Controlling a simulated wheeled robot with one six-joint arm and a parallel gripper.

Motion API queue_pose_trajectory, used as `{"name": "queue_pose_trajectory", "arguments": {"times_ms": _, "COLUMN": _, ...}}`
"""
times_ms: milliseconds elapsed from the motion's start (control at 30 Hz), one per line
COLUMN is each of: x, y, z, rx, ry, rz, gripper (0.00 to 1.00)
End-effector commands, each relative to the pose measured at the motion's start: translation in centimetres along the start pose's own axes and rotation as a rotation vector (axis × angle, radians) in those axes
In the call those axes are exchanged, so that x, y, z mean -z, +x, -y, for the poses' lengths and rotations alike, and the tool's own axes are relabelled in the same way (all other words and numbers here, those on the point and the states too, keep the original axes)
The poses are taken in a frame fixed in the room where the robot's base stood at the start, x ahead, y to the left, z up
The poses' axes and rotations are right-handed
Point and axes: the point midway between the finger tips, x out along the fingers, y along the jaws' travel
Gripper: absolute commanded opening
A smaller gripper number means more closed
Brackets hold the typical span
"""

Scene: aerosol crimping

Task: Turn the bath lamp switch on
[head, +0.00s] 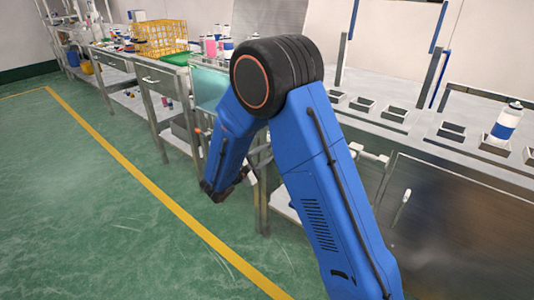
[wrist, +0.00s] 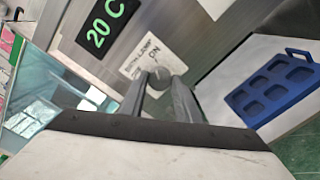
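The bath lamp switch (wrist: 160,74) shows in the wrist view as a small round grey knob on a metal panel. A white label (wrist: 143,62) beside it is partly readable, with "LAMP" and "ON". My gripper (wrist: 161,80) has its two dark fingers apart, with the knob between or just beyond their tips. I cannot tell whether either finger touches it. In the head view my blue arm covers the switch and most of the gripper.
A green "20 C" display (wrist: 103,24) sits on the panel. A glass-sided bath (wrist: 50,85) is at left, and a blue tray with square pockets (wrist: 275,88) at right. In the head view a yellow crate (head: 160,38) stands on the bench; the green floor (head: 80,200) is clear.

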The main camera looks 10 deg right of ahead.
Motion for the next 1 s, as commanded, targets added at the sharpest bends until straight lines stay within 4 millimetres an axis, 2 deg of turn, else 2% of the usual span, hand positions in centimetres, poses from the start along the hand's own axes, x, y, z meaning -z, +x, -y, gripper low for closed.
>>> {"name": "queue_pose_trajectory", "arguments": {"times_ms": 33, "x": 0.0, "y": 0.0, "z": 0.1, "rx": 0.001, "ry": -0.001, "rz": 0.0, "gripper": 0.41}}
{"name": "queue_pose_trajectory", "arguments": {"times_ms": 67, "x": 0.0, "y": 0.0, "z": 0.1, "rx": 0.001, "ry": -0.002, "rz": 0.0, "gripper": 0.48}}
{"name": "queue_pose_trajectory", "arguments": {"times_ms": 467, "x": 0.0, "y": -0.5, "z": 0.0, "rx": -0.001, "ry": -0.001, "rz": -0.001, "gripper": 0.48}}
{"name": "queue_pose_trajectory", "arguments": {"times_ms": 667, "x": 0.1, "y": -3.2, "z": 0.0, "rx": -0.002, "ry": -0.001, "rz": -0.003, "gripper": 0.48}}
{"name": "queue_pose_trajectory", "arguments": {"times_ms": 1000, "x": 0.1, "y": -9.7, "z": 0.0, "rx": -0.002, "ry": -0.001, "rz": -0.004, "gripper": 0.48}}
